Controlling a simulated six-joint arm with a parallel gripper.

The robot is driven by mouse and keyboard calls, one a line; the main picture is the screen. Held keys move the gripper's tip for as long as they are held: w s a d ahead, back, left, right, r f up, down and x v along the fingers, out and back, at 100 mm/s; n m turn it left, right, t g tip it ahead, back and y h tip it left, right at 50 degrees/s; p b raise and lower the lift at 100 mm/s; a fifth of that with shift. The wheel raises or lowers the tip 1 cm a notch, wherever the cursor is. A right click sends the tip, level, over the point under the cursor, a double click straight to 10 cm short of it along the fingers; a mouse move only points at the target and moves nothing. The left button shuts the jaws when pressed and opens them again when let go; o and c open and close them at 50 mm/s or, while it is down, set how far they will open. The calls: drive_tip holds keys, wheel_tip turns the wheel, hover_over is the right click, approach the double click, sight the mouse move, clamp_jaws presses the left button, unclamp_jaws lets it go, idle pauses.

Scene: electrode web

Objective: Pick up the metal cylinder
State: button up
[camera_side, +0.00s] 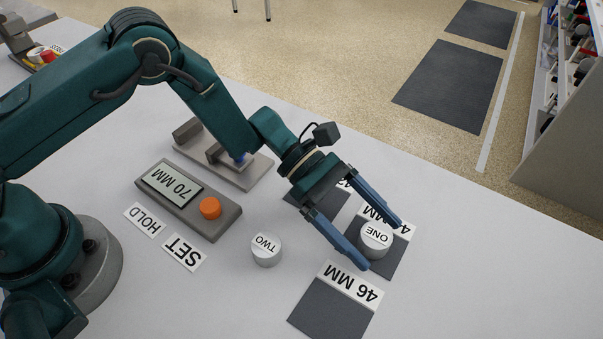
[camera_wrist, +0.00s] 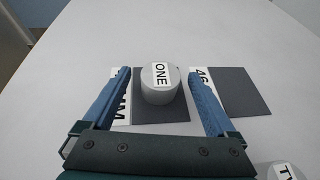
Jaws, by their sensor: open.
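A grey metal cylinder labelled ONE (camera_side: 375,242) stands upright on a dark square pad (camera_side: 394,262) on the table. My gripper (camera_side: 382,247) is open, with one blue finger on each side of this cylinder. In the wrist view the cylinder ONE (camera_wrist: 160,88) shows between the two fingers, with a gap to each finger. How far down its sides the fingertips reach is hard to tell. A second grey cylinder, labelled TWO (camera_side: 266,252), stands on the bare table to the left in the side view. It shows partly in the wrist view (camera_wrist: 284,172), at the lower right corner.
A dark pad with a 46 MM label (camera_side: 328,310) is empty. Another dark pad (camera_side: 326,203) is partly hidden by my gripper. A grey console (camera_side: 190,203) with a 70 MM display and orange button stands left, near HOLD (camera_side: 145,219) and SET (camera_side: 184,252) labels.

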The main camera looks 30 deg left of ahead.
drive_tip(key=shift+s+d+f, duration=0.1)
drive_tip(key=shift+d+f, duration=0.1)
drive_tip(key=shift+d, duration=0.3)
clamp_jaws()
drive_tip(key=shift+r, duration=0.1)
